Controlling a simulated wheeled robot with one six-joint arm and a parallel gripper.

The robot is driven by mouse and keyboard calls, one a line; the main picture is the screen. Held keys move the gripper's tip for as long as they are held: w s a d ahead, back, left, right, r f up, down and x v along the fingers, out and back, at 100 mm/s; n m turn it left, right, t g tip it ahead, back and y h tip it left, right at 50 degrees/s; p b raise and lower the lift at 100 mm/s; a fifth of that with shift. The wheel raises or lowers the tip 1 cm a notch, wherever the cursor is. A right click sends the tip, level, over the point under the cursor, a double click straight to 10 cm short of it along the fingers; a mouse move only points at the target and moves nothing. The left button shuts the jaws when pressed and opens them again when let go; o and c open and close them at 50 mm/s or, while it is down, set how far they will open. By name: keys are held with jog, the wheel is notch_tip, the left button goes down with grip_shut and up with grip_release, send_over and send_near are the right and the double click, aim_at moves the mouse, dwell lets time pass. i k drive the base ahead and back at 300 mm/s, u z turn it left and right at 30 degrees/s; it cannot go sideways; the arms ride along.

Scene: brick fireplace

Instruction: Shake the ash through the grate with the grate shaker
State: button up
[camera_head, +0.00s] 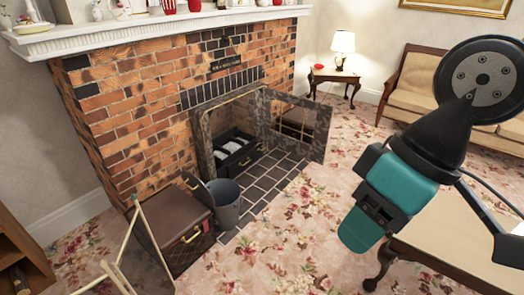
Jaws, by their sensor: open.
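The brick fireplace (135,115) has a dark metal firebox (203,130). Its mesh door (308,125) stands open to the right. Inside, a dark grate (240,158) holds pale pieces (232,142), too small to identify. A brass handle (262,147) shows on the low front below them. I cannot pick out the grate shaker. Ash under the grate is hidden. My gripper (360,228), teal and black, is open and hangs over the carpet, right of the hearth and well apart from the firebox. Nothing shows held in it.
A grey bucket (228,210) stands on the tiled hearth (275,178), beside a brown lidded box (178,225). A pale wooden frame (128,240) is at lower left. A wooden table (440,245) is close at lower right. A sofa (412,85) stands behind. Carpet between is clear.

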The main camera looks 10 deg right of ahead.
aim_at(260, 146)
jog(key=z, duration=0.25)
jog(key=i, duration=4.05)
jog(key=u, duration=0.05)
